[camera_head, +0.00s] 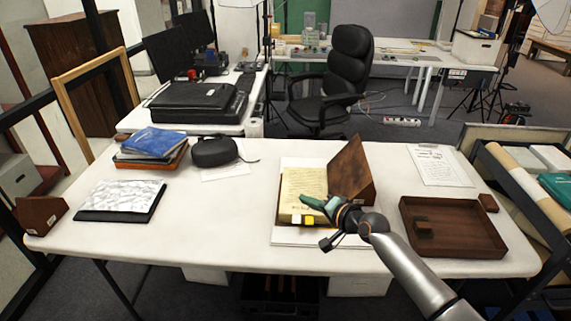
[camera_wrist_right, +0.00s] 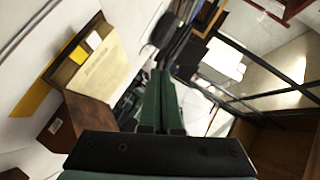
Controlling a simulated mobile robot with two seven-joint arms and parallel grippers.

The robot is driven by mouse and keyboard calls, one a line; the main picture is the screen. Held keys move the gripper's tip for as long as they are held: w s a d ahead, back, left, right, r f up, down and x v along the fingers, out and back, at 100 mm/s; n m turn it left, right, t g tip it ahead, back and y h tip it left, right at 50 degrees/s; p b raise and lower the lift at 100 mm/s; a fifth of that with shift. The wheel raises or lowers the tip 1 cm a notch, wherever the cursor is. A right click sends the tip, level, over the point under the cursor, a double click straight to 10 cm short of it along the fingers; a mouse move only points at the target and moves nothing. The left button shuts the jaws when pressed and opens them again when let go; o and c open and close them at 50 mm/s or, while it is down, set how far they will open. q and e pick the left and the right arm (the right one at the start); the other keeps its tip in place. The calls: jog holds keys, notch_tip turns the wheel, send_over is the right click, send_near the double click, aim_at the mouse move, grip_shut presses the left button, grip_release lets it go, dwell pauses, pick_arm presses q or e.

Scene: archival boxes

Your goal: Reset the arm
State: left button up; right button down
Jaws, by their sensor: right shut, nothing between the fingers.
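My right arm comes in from the lower right in the head view. Its gripper (camera_head: 314,203) is over the near part of an open box of papers (camera_head: 305,183) on the white table. The green fingers (camera_wrist_right: 162,100) are together in the right wrist view, with nothing between them. The box's brown lid (camera_head: 352,170) stands tilted up at its right side. The papers (camera_wrist_right: 103,66) and the box's dark wooden part (camera_wrist_right: 88,112) also show in the right wrist view, left of the fingers. My left gripper is not in view.
On the white table (camera_head: 200,235) a wooden tray (camera_head: 455,228) stands at the right, below a clipboard (camera_head: 438,165). A black case (camera_head: 213,151), stacked books (camera_head: 153,143) and a white-topped pad (camera_head: 120,196) are at the left. The front middle-left is clear.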

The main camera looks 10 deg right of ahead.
jog(key=s+f+n+g+h, duration=0.1)
jog(key=s+f+n, duration=0.2)
jog(key=s, duration=0.9)
jog(key=s+a+f+n+g+h, duration=0.1)
jog(key=s+f+n, duration=0.3)
jog(key=s+f, duration=0.5)
jog(key=s+a+f+n+g+h, duration=0.1)
jog(key=s+f+n, duration=0.2)
jog(key=s+f, duration=0.4)
jog(key=s, duration=0.7)
jog(key=shift+s+a+n+h, duration=0.25)
jog(key=shift+s+n+h, duration=0.05)
jog(key=shift+s+h, duration=0.1)
jog(key=shift+d+f, duration=0.1)
jog(key=shift+f, duration=0.05)
